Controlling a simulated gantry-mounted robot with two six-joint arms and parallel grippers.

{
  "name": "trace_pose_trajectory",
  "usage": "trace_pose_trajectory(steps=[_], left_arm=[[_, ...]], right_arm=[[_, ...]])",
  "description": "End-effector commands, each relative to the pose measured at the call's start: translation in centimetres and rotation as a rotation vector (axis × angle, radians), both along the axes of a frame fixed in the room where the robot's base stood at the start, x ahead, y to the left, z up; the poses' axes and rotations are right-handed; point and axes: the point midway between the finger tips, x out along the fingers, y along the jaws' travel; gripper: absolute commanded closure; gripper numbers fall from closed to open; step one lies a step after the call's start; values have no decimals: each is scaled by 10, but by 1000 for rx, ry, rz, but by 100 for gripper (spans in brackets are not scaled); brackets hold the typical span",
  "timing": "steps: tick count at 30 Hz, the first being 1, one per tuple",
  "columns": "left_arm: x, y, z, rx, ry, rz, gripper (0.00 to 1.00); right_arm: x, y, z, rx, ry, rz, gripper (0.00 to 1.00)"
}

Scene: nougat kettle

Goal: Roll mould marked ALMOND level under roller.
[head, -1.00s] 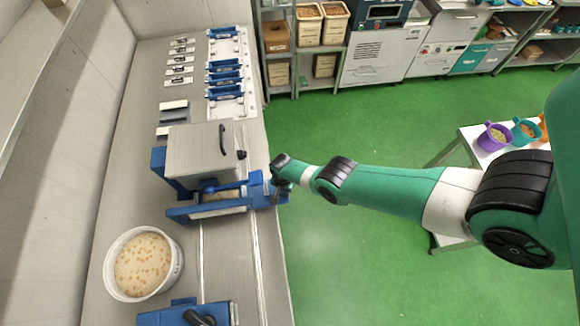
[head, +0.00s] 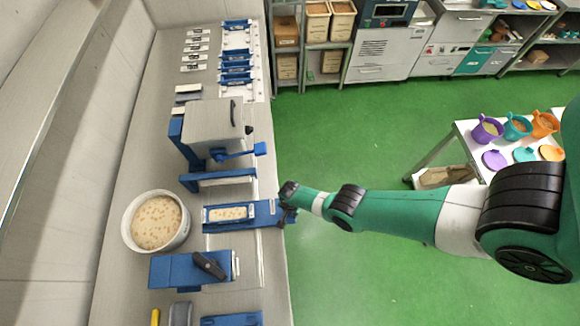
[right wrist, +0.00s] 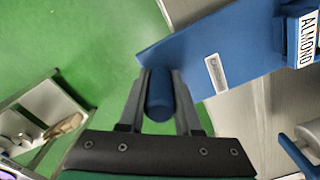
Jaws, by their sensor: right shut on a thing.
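The blue mould (head: 268,212) lies on the bench, filled with a pale nougat strip (head: 228,214) that has tan bits. In the right wrist view the mould (right wrist: 215,60) bears a white label reading ALMOND (right wrist: 307,40). My right gripper (head: 288,207) is shut on the handle (right wrist: 160,97) at the mould's right end; the gripper (right wrist: 157,74) shows there with a finger on each side. The roller machine (head: 212,125), with a grey housing and blue frame, stands just beyond the mould, which is clear of it. The roller is hidden. My left gripper is out of view.
A white tub of nougat (head: 156,222) stands left of the mould. A blue device with a black lever (head: 190,270) sits nearer on the bench. Several blue moulds (head: 236,65) are racked at the far end. A side table (head: 455,150) holds coloured cups.

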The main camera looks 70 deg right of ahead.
Motion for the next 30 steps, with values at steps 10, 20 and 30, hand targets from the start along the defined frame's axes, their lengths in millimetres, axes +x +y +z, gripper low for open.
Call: trace_pose_trajectory(steps=[10, 20, 30], left_arm=[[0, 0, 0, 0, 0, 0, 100], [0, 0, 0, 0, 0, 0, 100], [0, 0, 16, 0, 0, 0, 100]], right_arm=[[-1, 1, -1, 0, 1, -1, 100], [-1, 1, 0, 0, 0, 0, 38], [0, 1, 16, 0, 0, 1, 38]])
